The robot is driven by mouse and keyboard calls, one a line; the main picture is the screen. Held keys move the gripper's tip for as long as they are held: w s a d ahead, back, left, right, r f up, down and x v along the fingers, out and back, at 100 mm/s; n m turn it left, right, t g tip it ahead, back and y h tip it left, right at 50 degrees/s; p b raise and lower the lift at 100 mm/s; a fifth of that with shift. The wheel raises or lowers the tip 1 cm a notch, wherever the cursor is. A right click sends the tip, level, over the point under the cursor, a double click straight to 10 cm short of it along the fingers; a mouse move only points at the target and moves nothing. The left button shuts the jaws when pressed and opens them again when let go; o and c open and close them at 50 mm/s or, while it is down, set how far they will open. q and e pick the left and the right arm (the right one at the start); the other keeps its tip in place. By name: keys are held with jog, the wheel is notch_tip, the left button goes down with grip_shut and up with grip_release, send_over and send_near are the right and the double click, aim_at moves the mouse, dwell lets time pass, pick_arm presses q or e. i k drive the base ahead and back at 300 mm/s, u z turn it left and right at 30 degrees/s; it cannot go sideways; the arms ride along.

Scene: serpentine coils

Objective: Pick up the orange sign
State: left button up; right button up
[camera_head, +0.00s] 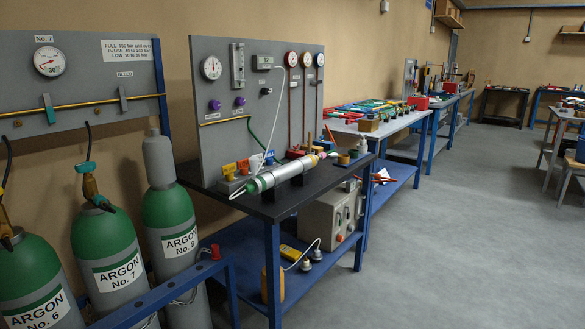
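I cannot make out a clear orange sign in the head view. Small orange and yellow pieces (243,166) stand at the back left of the black-topped bench (283,203), but they look like valves or tags and are too small to tell. An orange-yellow upright object (272,284) shows low under the bench, partly behind a blue leg; its kind is unclear. Neither of my grippers is in view.
Argon cylinders (176,228) stand at the left behind a blue rail (165,297). A silver tube (285,172) lies on the bench before a grey gauge panel (215,110). More benches (393,125) run along the wall. The grey floor (450,240) at right is clear.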

aim_at(243, 165)
jog(key=z, duration=0.7)
jog(key=i, duration=1.45)
jog(key=u, duration=0.75)
